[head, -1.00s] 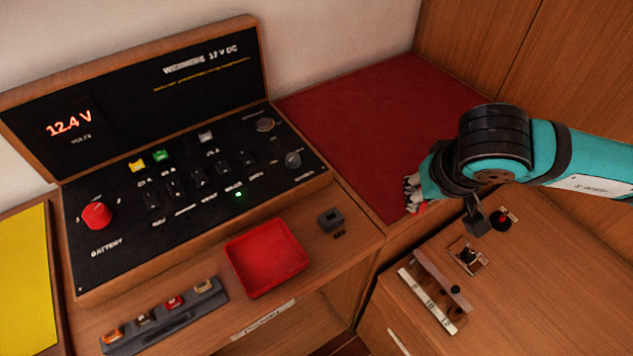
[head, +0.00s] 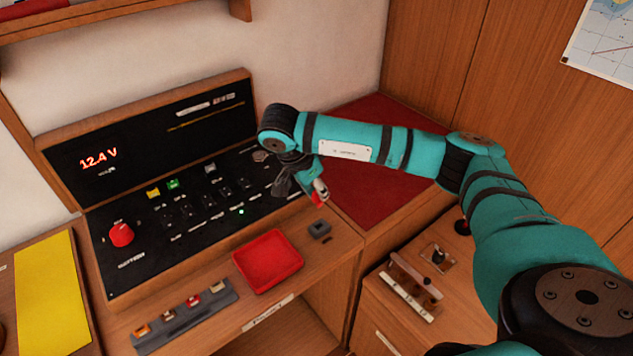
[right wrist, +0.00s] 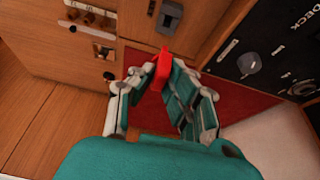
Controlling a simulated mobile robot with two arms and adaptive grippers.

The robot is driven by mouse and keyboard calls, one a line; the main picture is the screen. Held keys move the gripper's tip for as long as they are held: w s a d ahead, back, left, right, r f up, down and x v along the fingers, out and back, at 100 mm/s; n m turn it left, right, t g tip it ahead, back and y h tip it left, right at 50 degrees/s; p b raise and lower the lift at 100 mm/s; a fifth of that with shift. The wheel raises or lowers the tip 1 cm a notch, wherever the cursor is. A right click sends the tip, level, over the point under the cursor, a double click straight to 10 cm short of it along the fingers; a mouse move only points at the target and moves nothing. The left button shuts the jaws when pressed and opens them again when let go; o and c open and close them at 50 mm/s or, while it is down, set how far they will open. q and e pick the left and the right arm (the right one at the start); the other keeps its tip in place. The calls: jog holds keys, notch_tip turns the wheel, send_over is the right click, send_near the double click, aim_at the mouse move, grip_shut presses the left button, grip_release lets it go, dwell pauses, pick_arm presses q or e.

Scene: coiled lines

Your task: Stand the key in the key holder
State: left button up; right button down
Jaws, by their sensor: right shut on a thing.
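My right gripper (head: 316,190) is shut on the red key. The key's red part (head: 318,200) shows only as a small patch at the fingertips in the head view. In the right wrist view the red key (right wrist: 161,70) stands out between the fingers of my right gripper (right wrist: 166,84). The key holder, a small dark grey block (head: 320,229), sits on the wooden ledge, below the gripper in the head view. It also shows in the right wrist view (right wrist: 169,16), apart from the key. My left gripper is not in view.
A red tray (head: 268,262) lies left of the holder. A black switch panel (head: 125,262) rises behind the ledge, and a dark rack with several coloured pieces (head: 185,318) lies at the front. A red cushion (head: 400,185) and a wooden rack (head: 410,291) are to the right.

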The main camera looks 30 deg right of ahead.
aim_at(317, 201)
jog(key=shift+d+f, duration=0.1)
jog(key=shift+f, duration=0.05)
jog(key=shift+s+a+f+b, duration=0.1)
jog(key=shift+a+f+b, duration=0.1)
jog(key=shift+f+b, duration=0.75)
notch_tip(317, 201, down, 2)
jog(key=shift+b, duration=0.35)
jog(key=shift+f+b, duration=0.35)
jog(key=shift+f, duration=0.5)
pick_arm(q)
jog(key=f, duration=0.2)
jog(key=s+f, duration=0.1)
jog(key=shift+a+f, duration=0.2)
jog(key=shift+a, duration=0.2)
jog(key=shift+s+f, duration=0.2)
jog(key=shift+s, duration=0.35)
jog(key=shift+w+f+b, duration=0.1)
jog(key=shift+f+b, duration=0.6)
jog(key=shift+b, duration=0.2)
pick_arm(e)
jog(key=shift+f, duration=0.5)
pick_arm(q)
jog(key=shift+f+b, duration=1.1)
pick_arm(e)
jog(key=shift+f, duration=1.1)
